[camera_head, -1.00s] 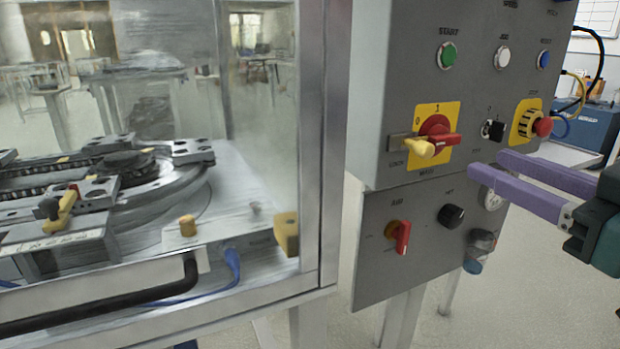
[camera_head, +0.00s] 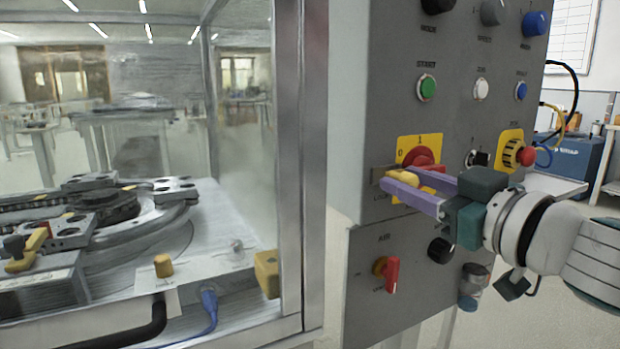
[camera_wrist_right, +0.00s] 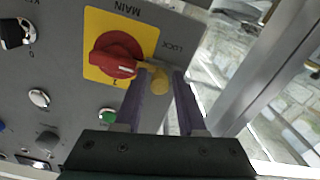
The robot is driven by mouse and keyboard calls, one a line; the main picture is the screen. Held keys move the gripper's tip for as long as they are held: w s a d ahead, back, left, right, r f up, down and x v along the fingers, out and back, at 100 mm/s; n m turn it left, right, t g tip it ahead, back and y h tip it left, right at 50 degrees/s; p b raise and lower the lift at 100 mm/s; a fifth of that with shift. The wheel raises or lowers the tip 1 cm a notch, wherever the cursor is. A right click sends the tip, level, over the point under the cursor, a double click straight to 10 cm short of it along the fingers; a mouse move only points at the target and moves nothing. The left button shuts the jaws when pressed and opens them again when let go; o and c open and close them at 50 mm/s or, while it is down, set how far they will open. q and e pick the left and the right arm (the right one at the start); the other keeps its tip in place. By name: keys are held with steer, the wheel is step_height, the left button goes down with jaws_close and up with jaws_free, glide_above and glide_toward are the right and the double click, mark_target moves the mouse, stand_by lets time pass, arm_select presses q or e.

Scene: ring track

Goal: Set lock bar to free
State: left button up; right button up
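The lock bar is a small grey metal bar (camera_head: 378,174) with a yellow knob, set beside the red MAIN rotary switch (camera_head: 418,157) on its yellow plate. In the right wrist view the yellow knob (camera_wrist_right: 159,84) lies between my two purple fingers, nearer the left one, by the LOCK lettering. The red switch (camera_wrist_right: 114,55) is just left of the fingers there. My right gripper (camera_head: 402,182) reaches in from the right at the knob. Its fingers stand apart and do not look closed on the knob; contact is unclear. My left gripper is out of view.
A red AIR valve handle (camera_head: 391,274) sits below on the lower panel. The green START button (camera_head: 427,88) is above and a red emergency stop (camera_head: 526,156) is to the right. The glazed machine enclosure's metal post (camera_head: 301,150) stands to the left of the panel.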

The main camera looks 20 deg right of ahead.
steer(key=shift+w, duration=0.15)
jaws_close()
